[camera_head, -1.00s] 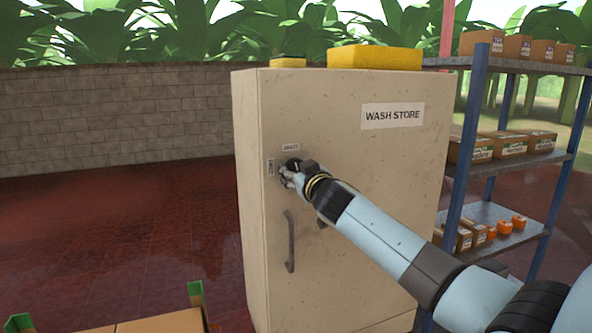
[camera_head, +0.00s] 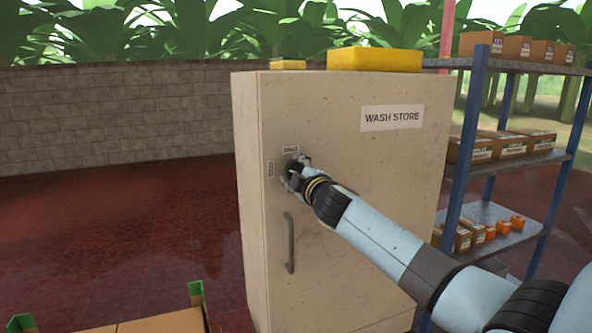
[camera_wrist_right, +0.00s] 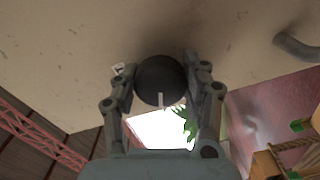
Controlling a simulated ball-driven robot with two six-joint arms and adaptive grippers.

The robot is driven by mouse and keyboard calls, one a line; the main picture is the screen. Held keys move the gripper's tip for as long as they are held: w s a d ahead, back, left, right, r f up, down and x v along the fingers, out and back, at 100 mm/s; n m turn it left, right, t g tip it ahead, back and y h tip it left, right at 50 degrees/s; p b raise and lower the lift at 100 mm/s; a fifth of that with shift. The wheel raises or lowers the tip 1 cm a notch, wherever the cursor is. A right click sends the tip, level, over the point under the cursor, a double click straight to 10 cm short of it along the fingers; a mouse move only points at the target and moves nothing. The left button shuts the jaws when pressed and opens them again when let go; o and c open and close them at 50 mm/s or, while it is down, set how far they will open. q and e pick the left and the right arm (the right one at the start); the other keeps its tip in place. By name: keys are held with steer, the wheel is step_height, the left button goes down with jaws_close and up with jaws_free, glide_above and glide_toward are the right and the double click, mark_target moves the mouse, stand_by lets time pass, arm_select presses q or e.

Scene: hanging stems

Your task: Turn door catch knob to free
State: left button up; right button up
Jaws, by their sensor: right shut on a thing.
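The beige cabinet (camera_head: 370,200) marked WASH STORE stands ahead with its door closed. The dark round catch knob (camera_wrist_right: 160,80) is on its front, with a pale pointer line visible in the right wrist view. My right gripper (camera_head: 293,172) is at the knob in the head view, largely hiding it. In the right wrist view the fingers of this gripper (camera_wrist_right: 159,82) are shut on the knob, one on each side. Small labels sit above (camera_head: 290,150) and left (camera_head: 270,169) of the knob, too small to read. My left gripper is out of view.
A vertical door handle (camera_head: 290,243) is below the knob. A yellow box (camera_head: 375,59) lies on the cabinet. A blue-posted shelf (camera_head: 515,60) with cartons stands at right. A green-cornered crate (camera_head: 197,295) is at bottom left. The floor left of the cabinet is clear.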

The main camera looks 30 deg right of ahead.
steer(key=shift+f+n+p, duration=0.1)
steer(key=shift+n+p, duration=0.2)
steer(key=shift+n, duration=1.7)
steer(key=o, duration=1.2)
steer(key=v, duration=1.2)
